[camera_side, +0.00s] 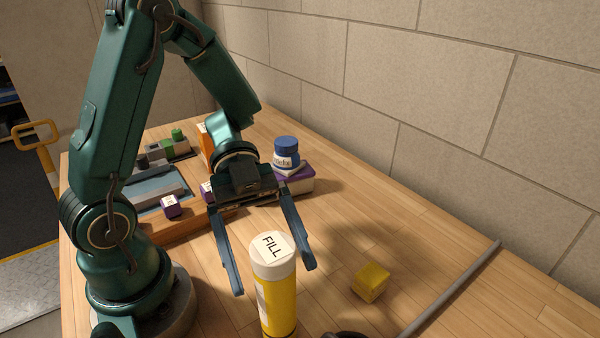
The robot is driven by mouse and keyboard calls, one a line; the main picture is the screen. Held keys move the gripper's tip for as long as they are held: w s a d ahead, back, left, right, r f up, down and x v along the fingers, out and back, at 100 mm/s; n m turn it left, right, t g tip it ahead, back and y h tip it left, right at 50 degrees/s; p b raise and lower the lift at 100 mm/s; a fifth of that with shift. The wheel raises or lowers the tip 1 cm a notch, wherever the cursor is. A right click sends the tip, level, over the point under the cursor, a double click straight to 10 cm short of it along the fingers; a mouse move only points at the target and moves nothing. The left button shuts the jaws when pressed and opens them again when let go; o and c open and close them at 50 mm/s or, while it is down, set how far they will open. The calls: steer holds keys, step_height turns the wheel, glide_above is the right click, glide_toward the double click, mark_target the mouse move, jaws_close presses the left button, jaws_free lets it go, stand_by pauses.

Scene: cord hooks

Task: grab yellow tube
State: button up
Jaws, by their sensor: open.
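The yellow tube (281,306) stands upright on the wooden table near the front. It has a pale cap marked "FILL" and a white label on its side. My gripper (273,279) is open, with its two long fingers pointing down and toward the camera. In the picture one finger is left of the tube and the other is right of its cap. The tube overlaps the gap between them, and I see no contact. I cannot tell from this one view whether the tube is truly between the fingers.
A yellow cube (370,282) lies right of the tube. A grey rod (455,286) runs along the right side. A blue jar (286,152) sits on stacked items behind my gripper. A dark object is cut off at the bottom edge.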

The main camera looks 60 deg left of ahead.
mark_target(283, 303)
steer(key=shift+s+d+f, duration=0.1)
steer(key=shift+d+f, duration=0.2)
steer(key=shift+f, duration=0.6)
steer(key=shift+x, duration=2.25)
jaws_close()
